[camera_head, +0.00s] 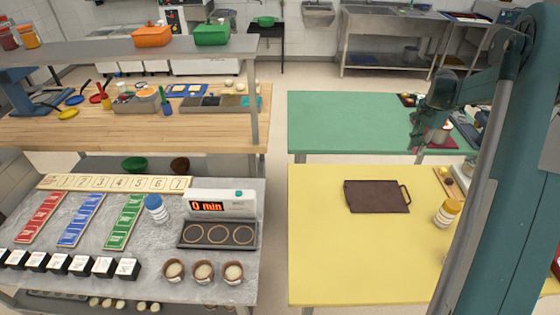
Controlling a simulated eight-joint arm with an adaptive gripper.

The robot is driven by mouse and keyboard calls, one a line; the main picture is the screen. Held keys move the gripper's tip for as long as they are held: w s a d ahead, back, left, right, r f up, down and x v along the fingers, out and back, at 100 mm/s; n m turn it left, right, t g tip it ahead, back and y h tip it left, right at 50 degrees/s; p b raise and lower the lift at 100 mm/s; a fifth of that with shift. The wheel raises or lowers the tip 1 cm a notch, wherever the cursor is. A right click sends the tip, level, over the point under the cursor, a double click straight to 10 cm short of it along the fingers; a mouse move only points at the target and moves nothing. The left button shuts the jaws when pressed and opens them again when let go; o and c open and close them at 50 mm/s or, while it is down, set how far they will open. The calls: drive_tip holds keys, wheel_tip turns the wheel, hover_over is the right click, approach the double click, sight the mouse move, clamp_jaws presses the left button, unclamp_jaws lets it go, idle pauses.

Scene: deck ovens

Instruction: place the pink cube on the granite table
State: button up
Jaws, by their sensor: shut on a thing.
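The granite table (165,190) is the grey, mottled stone top at the front left. My gripper (419,143) hangs at the right, over the near right part of the green table, far from the granite table. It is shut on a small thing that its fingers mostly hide. A small pinkish-red patch (440,137) shows beside the fingers; I cannot tell whether it is the pink cube or something behind. No pink cube shows clearly elsewhere. My arm covers part of the right side.
The granite table holds red, blue and green strips (82,220), black boxes, a timer scale (218,234), brown cups (203,271) and a jar (156,208). Bare stone remains between them. A shelf (130,50) stands behind. The yellow table (320,240) bears a dark tray (376,196).

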drive_tip(key=w+a+n, duration=0.2)
drive_tip(key=w+a, duration=0.1)
drive_tip(key=a, duration=1.2)
drive_tip(key=w+a+n, duration=0.2)
drive_tip(key=a, duration=1.3)
drive_tip(key=s+a+n, duration=0.2)
drive_tip(key=a, duration=1.4)
drive_tip(key=s+a+n, duration=0.2)
drive_tip(key=s+a, duration=0.1)
drive_tip(key=a, duration=1.3)
drive_tip(key=s+a+n, duration=0.1)
drive_tip(key=s+a, duration=0.4)
drive_tip(key=a, duration=0.4)
drive_tip(key=s+a+n+b, duration=0.1)
drive_tip(key=s+a+n, duration=0.1)
drive_tip(key=s+a, duration=0.5)
drive_tip(key=s+a+n, duration=0.1)
drive_tip(key=s+a, duration=0.2)
drive_tip(key=a, duration=0.8)
drive_tip(key=s+a+n, duration=0.3)
drive_tip(key=s+a, duration=1.5)
drive_tip(key=s, duration=0.3)
drive_tip(key=shift+w+a+f+b, duration=0.1)
drive_tip(key=shift+f+b, duration=0.05)
drive_tip(key=shift+f, duration=1.25)
drive_tip(key=shift+w+f+b, duration=0.1)
drive_tip(key=shift+f+b, duration=0.05)
drive_tip(key=shift+f, duration=1.2)
drive_tip(key=shift+f+b, duration=0.3)
drive_tip(key=shift+f, duration=2.85)
